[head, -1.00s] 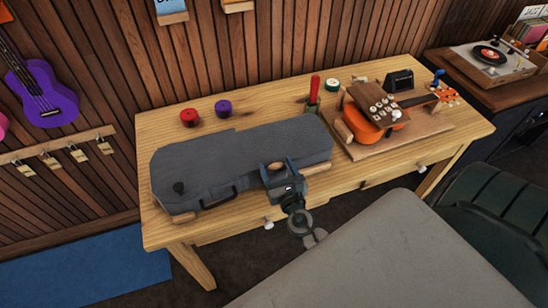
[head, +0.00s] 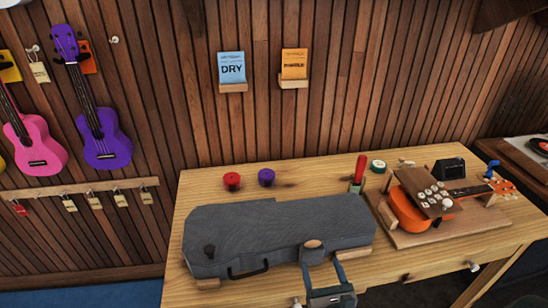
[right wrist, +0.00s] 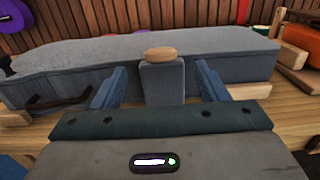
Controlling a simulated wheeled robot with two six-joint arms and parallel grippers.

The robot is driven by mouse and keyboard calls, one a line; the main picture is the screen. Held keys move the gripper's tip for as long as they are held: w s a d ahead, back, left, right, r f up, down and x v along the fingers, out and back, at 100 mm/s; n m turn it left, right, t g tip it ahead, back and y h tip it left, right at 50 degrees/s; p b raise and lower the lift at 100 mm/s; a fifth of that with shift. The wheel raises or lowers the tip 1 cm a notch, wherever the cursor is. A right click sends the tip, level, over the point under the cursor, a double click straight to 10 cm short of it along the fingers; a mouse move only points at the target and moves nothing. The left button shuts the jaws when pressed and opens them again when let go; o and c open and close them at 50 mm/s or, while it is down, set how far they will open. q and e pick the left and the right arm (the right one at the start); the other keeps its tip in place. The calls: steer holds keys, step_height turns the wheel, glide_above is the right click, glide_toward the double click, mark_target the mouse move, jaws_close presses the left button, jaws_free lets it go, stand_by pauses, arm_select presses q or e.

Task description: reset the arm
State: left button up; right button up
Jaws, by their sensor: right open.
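My right gripper (head: 323,276) is at the front edge of the wooden table, in front of a grey ukulele case (head: 285,233). In the right wrist view its two blue fingers (right wrist: 160,88) stand apart, on either side of a grey latch-like tab with a wooden knob (right wrist: 159,53) at the case's front. Whether the fingers touch the tab cannot be told. The case lies shut on the table; its dark handle (head: 249,270) is on the front side. My left gripper is in neither view.
An orange ukulele (head: 408,209) lies on a wooden stand at the table's right. Red (head: 232,181) and purple (head: 266,177) spools and a red-handled tool (head: 359,172) stand behind the case. Pink and purple ukuleles (head: 104,138) hang on the wall.

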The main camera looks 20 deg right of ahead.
steer(key=s+d+m+g+h, duration=0.2)
steer(key=s+d+m+g, duration=0.15)
steer(key=m, duration=0.75)
steer(key=s+d+m+g+h, duration=0.3)
steer(key=d+m+g, duration=0.15)
steer(key=m, duration=0.65)
steer(key=s+a+f+m+g+y, duration=0.3)
steer(key=s+a+m+g+y, duration=0.3)
steer(key=s+a+m+y, duration=0.3)
step_height(320, 180, down, 32)
steer(key=d+m+g+b, duration=0.1)
steer(key=d+m, duration=0.1)
steer(key=s+f+g+b, duration=0.1)
steer(key=s+f, duration=1.7)
steer(key=f, duration=0.1)
steer(key=shift+s+d+f, duration=0.2)
steer(key=shift+s+d, duration=0.15)
steer(key=shift+d, duration=0.05)
